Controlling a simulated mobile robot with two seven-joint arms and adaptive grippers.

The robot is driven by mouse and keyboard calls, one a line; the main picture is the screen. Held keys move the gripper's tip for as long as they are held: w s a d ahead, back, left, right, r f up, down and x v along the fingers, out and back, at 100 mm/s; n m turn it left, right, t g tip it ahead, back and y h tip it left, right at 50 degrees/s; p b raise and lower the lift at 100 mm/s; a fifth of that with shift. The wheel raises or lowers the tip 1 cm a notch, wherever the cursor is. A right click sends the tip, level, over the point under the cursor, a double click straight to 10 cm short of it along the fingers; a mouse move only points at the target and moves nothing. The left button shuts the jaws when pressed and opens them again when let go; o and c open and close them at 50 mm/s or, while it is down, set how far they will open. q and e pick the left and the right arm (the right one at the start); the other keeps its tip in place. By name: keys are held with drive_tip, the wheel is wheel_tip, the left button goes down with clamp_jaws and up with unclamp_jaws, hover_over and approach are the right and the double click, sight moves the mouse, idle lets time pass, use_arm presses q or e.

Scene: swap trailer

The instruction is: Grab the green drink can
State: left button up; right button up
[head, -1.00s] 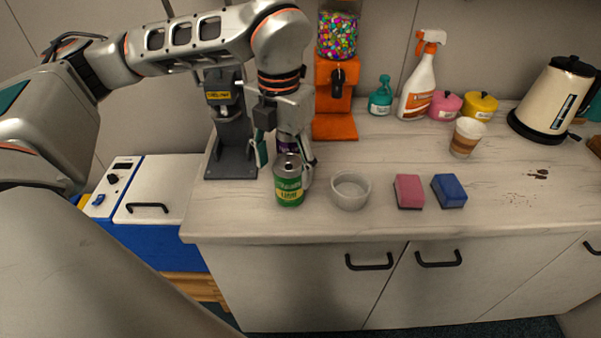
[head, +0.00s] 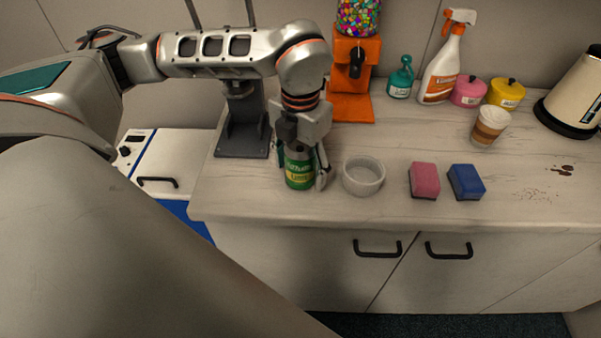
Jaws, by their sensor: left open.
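The green drink can (head: 299,171) stands upright near the front left of the pale wooden counter (head: 400,205). Its top is partly hidden by my left gripper (head: 302,172), which points down over it. The gripper is open, with one finger at the can's left and the other along its right side. I cannot tell whether the fingers touch the can. My right gripper is not in view.
A clear bowl (head: 363,177) stands close to the right of the can. A pink sponge (head: 424,180) and a blue sponge (head: 466,182) lie farther right. A dark grey stand (head: 243,135) and an orange candy dispenser (head: 352,100) stand behind. A paper cup (head: 490,127) is at right.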

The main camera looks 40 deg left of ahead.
use_arm(q)
drive_tip(key=c, duration=0.9)
drive_tip(key=shift+o, duration=0.2)
